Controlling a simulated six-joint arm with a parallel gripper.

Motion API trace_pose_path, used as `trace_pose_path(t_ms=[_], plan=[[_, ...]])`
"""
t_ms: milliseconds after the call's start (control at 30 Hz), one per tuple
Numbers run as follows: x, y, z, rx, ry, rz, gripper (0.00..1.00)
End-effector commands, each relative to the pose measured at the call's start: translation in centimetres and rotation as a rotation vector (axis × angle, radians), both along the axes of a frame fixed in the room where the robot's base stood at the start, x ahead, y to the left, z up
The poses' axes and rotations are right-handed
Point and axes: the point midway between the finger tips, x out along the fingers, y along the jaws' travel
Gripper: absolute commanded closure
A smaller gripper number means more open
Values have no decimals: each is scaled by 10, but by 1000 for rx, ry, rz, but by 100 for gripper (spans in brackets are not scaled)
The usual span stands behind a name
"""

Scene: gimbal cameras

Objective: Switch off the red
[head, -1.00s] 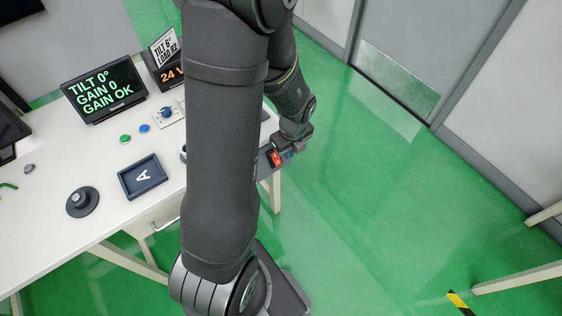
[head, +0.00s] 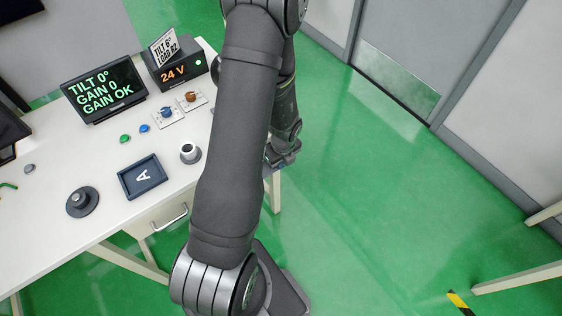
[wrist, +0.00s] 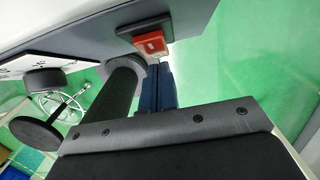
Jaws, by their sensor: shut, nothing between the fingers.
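The red switch (wrist: 150,43) shows in the wrist view, a red rocker with a paler face in a dark housing on a grey panel. In the head view it is hidden behind my arm. My gripper's dark blue fingers (wrist: 158,88) are shut and empty, just below the switch in the wrist view. I cannot tell whether they touch it. In the head view my wrist (head: 284,150) is at the table's right edge, and the fingertips are hidden.
On the white table are a display reading TILT 0°, GAIN 0, GAIN OK (head: 104,90), a 24 V unit (head: 174,72), blue (head: 167,113) and orange (head: 191,97) knobs, green (head: 125,139) and blue (head: 144,128) buttons, tray A (head: 142,193) and a black dial (head: 81,202). Green floor lies right.

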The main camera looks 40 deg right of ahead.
Motion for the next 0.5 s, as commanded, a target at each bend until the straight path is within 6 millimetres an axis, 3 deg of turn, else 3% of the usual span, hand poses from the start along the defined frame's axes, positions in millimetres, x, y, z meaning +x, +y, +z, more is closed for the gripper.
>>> trace_pose_path(t_ms=[500], plan=[[5,0,-9,0,1,0,100]])
